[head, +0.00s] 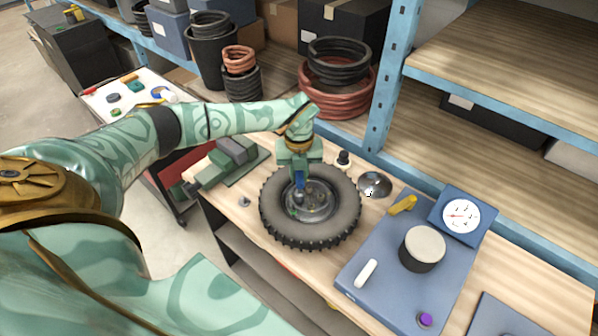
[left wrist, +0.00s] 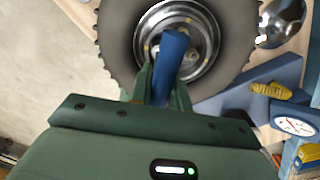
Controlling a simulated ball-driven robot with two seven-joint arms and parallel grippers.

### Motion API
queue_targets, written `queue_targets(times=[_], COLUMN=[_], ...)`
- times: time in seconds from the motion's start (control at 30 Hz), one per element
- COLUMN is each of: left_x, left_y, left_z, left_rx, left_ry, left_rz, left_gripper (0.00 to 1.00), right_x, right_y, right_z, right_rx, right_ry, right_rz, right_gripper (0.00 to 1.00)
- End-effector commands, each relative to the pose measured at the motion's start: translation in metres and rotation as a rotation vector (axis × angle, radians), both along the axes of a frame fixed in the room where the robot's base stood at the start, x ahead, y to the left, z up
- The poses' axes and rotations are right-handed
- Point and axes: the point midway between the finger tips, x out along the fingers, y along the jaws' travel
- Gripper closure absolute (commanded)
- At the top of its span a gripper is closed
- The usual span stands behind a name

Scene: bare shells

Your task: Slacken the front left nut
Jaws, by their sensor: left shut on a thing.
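A wheel with a black knobbly tyre (head: 345,222) lies flat on the wooden bench, its silver hub (head: 322,208) facing up. It also fills the top of the left wrist view (left wrist: 232,40). My left gripper (head: 299,176) points down over the hub and is shut on a blue tool handle (left wrist: 172,48). The tool's lower end is over or in the hub's left part; I cannot tell whether it sits on a nut. Small nut-like bits show on the hub, but the gripper and tool hide part of it, and the front left nut is not clearly made out. My right gripper is not in view.
A shiny dome (head: 374,184) and a small black knobbed piece (head: 343,159) stand close behind the wheel. A vise (head: 232,158) is at the left, and a blue shelf post (head: 385,90) rises behind.

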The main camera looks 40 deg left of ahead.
Motion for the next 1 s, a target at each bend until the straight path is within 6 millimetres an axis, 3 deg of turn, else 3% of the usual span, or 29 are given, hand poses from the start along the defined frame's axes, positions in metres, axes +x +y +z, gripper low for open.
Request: queue_targets(times=[0.23, 0.5, 1.0], left_x=[0.000, 0.000, 0.000], left_y=[0.000, 0.000, 0.000], left_z=[0.001, 0.001, 0.001], left_rx=[0.001, 0.000, 0.000], left_ry=[-0.001, 0.000, 0.000], left_rz=[0.023, 0.240, 0.250], left_gripper=[1.00, 1.00, 1.00], right_x=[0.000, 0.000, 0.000], right_y=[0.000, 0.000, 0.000], right_z=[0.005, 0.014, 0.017], right_rx=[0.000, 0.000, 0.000], right_ry=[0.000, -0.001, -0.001], right_rz=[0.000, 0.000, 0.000], right_gripper=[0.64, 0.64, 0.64])
